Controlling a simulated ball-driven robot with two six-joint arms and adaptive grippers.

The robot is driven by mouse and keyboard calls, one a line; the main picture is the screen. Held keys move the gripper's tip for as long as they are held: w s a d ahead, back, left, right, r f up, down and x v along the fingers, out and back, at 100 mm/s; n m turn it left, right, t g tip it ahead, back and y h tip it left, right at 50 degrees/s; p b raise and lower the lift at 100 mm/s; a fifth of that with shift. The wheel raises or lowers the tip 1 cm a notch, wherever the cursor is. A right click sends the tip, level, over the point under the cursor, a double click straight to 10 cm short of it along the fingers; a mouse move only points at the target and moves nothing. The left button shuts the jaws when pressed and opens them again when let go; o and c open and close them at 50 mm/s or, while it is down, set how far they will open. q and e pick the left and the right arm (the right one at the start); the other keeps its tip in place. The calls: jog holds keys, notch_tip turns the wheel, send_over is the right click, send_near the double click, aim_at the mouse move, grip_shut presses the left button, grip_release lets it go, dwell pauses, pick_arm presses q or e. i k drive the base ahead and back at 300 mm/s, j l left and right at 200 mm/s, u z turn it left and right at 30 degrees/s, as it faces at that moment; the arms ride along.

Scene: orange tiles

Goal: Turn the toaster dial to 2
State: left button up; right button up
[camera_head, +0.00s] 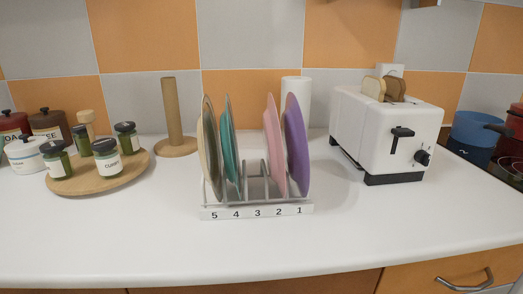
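A white toaster (377,128) stands on the counter right of centre, with two slices of bread (384,88) standing up out of its top. Its front end faces right and toward me, with a black lever (401,133) and a small black dial (423,157) at the lower right of that face. The dial's markings are too small to read, so I cannot tell its setting. Neither of my grippers is in view.
A plate rack (257,212) numbered 5 to 1 holds several upright plates left of the toaster. A blue pot (474,134) stands close to the toaster's right. A wooden board (98,172) with jars is at left. The front counter (330,240) is clear.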

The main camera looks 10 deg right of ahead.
aim_at(421, 156)
jog(key=z, duration=1.35)
